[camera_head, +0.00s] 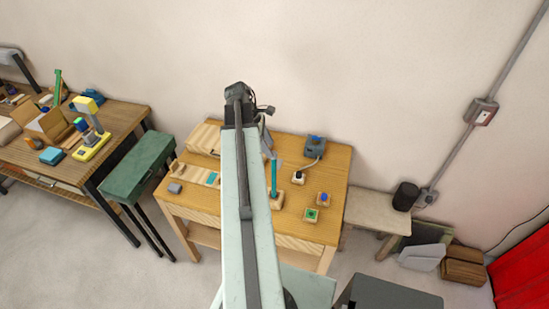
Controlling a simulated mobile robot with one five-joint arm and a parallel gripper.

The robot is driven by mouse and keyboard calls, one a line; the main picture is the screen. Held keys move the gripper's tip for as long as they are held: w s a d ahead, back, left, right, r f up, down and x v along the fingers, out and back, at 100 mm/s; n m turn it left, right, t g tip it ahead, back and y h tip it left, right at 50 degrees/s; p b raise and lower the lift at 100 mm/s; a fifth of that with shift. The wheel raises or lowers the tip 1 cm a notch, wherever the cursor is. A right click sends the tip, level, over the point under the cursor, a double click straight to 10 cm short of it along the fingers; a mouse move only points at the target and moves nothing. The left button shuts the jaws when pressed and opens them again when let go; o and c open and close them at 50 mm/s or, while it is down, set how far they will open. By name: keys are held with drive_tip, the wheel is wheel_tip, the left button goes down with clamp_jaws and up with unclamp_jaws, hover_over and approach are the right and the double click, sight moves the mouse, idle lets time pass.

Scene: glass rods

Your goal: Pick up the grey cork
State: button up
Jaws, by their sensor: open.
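A small grey piece (175,188), which looks like the grey cork, lies near the left front edge of the wooden table (335,165). It is too small to make out in detail. My arm reaches up across the middle of the picture, over the table. My gripper (268,152) is partly hidden behind the arm, above the middle of the table and to the right of the grey piece, well apart from it. It is open. I cannot make out its fingertips clearly.
A teal rod (273,178) stands upright in a wooden block near my gripper. Small blocks with a blue top (323,198), a green top (311,215) and a dark top (298,177) stand to the right. A blue-grey device (315,146) sits at the back. A green stool (137,168) stands left.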

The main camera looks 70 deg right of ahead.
sight(274, 153)
drive_tip(key=b+x, duration=0.5)
drive_tip(key=shift+f, duration=0.2)
drive_tip(key=shift+r, duration=0.2)
clamp_jaws()
